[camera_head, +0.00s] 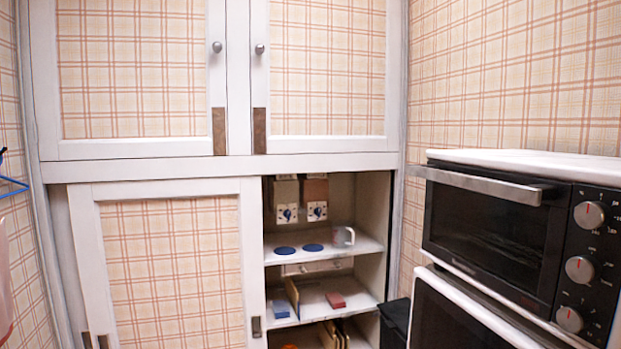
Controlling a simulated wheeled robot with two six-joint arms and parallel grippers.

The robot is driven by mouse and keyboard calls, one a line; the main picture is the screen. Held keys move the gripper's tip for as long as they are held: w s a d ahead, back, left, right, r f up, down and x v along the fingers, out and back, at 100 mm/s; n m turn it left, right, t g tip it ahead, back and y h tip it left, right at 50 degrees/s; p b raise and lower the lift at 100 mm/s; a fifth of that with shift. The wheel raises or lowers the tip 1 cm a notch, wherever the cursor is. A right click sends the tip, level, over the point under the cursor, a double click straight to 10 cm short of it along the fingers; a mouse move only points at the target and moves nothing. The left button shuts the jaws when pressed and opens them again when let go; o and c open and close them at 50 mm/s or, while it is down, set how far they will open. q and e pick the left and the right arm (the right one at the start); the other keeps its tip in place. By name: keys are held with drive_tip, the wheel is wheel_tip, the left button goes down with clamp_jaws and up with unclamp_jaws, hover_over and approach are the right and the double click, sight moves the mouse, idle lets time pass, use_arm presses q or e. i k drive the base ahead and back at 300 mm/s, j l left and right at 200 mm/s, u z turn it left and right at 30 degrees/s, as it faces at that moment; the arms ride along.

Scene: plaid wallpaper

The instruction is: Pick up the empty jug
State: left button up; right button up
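A small grey, cup-like vessel (343,237) stands upright on the upper shelf inside the open part of the lower cabinet. It may be the jug, but it is too small to tell whether it is empty. No other jug shows. Neither of my grippers is in view.
Blue discs (313,247) lie beside the vessel on the upper shelf (365,245). A red block (335,300) and a blue block (279,309) sit below. A sliding door (175,270) covers the cabinet's left part. An oven (490,225) and a black object (394,318) stand right.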

sight(340, 230)
drive_tip(key=i+j, duration=0.1)
drive_tip(key=i, duration=0.4)
drive_tip(key=i+j, duration=0.15)
drive_tip(key=i, duration=0.4)
drive_tip(key=i+j, duration=0.1)
drive_tip(key=i, duration=0.4)
drive_tip(key=i+j+z, duration=0.15)
drive_tip(key=i+z, duration=0.25)
drive_tip(key=z, duration=0.85)
